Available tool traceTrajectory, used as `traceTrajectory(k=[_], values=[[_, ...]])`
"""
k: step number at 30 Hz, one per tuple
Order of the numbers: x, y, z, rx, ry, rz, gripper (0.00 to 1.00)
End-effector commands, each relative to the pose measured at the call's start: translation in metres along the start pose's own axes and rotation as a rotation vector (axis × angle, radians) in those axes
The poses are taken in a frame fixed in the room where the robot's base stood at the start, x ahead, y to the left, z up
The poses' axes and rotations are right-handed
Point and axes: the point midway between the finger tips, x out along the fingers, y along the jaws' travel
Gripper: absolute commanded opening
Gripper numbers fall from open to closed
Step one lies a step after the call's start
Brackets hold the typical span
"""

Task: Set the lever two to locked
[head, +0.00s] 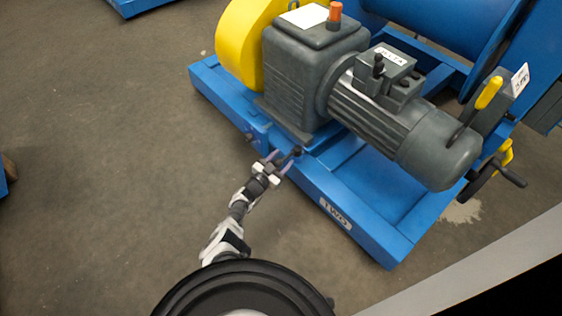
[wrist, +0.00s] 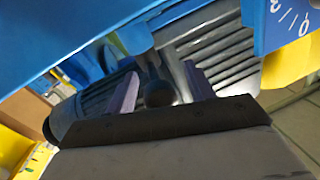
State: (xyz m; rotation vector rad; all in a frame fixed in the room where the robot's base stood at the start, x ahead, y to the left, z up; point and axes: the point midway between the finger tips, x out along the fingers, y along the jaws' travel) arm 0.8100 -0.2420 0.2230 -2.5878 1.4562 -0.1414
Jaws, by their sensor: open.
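In the head view a short lever with a round black knob (head: 297,151) stands at the edge of the blue frame (head: 375,222). A white label (head: 335,212) on that frame seems to read TWO. My gripper (head: 284,160) is open, its fingertips close to the knob. In the wrist view the dark ball knob (wrist: 160,93) lies between the two purple fingers (wrist: 160,90), with a gap on each side. Its stem runs up behind it. Whether the fingers fully straddle the knob in depth, and the lever's locked mark, I cannot tell.
A grey motor (head: 400,130) and gearbox (head: 310,75) with a yellow guard (head: 240,40) sit on the frame. A yellow-handled lever (head: 488,93) and a crank handle (head: 512,177) are at the right. The floor (head: 110,160) at the left is clear.

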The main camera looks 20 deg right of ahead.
Motion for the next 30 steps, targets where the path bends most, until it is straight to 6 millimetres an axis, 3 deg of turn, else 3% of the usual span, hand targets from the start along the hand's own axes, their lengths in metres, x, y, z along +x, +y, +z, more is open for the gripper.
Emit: traceTrajectory(k=[3,15,30], values=[[-0.0002,0.0000,-0.0002,0.000,0.000,0.000,0.53],[-0.0005,0.0002,0.0001,0.000,0.000,0.000,0.01],[0.0015,-0.0073,0.0082,0.004,0.018,0.092,0.00]])
